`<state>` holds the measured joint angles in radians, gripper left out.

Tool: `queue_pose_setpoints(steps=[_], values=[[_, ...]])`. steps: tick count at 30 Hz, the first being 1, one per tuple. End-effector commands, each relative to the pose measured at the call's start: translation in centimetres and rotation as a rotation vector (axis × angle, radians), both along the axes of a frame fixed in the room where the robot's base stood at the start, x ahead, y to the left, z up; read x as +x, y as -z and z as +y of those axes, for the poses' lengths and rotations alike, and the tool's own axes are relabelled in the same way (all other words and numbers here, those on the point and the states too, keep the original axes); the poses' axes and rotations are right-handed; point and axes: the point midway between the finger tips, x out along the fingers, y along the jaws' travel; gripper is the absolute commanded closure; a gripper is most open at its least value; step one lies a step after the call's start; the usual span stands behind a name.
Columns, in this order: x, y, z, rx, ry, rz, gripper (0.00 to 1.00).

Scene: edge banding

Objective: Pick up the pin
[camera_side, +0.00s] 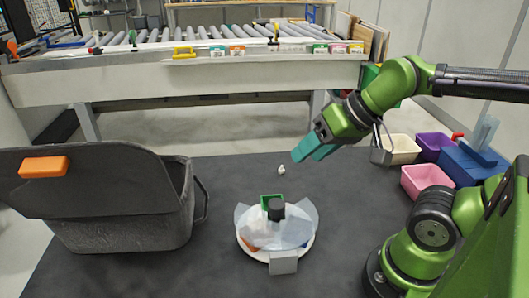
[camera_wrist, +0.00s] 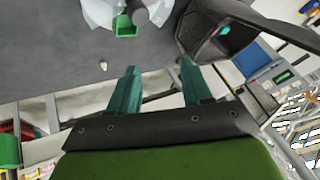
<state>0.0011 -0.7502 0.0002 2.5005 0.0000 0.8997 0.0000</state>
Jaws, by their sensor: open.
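The pin appears to be the small whitish piece (camera_side: 281,170) on the dark table, behind the round white fixture. It also shows in the wrist view (camera_wrist: 103,65), to the left of the left fingertip and outside the gap between the fingers. Its exact shape is too small to tell. My gripper (camera_side: 309,153) is in the air above and to the right of the pin in the side view. Its two teal fingers are apart with nothing between them, as the wrist view (camera_wrist: 158,66) also shows.
A white round fixture (camera_side: 286,252) with clear flaps, a green part (camera_side: 267,200) and a black knob stands front centre. A grey bin (camera_side: 120,230) stands left. Pink (camera_side: 427,180), purple and cream bins and a blue box stand right. A roller conveyor (camera_side: 180,84) runs behind.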

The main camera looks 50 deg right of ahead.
Motion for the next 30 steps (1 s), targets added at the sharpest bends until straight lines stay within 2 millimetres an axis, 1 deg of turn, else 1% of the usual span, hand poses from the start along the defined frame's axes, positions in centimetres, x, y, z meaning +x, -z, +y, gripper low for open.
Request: queue_pose_setpoints(steps=[4, 5, 8, 11, 14, 15, 17, 18, 21, 24, 27, 29, 30], values=[[0.6, 1.3, -0.6, 0.003, 0.023, 0.062, 0.51], [1.1, 1.5, -0.8, 0.005, 0.031, 0.078, 0.51], [3.5, 1.8, -2.2, 0.007, 0.071, 0.150, 0.51], [6.5, 2.2, -4.2, 0.006, 0.114, 0.234, 0.51], [9.6, 3.0, -6.7, 0.001, 0.158, 0.318, 0.51], [10.8, 3.4, -7.7, -0.002, 0.174, 0.352, 0.51], [12.6, 4.2, -9.4, -0.007, 0.200, 0.403, 0.51], [13.7, 4.8, -10.6, -0.011, 0.217, 0.437, 0.51], [16.3, 6.5, -13.6, -0.027, 0.259, 0.518, 0.51], [18.4, 8.0, -16.3, -0.042, 0.294, 0.586, 0.51], [20.0, 8.9, -18.3, -0.061, 0.319, 0.633, 0.51], [20.6, 8.7, -19.0, -0.068, 0.327, 0.643, 0.51], [20.9, 8.2, -19.2, -0.073, 0.329, 0.642, 0.51]])
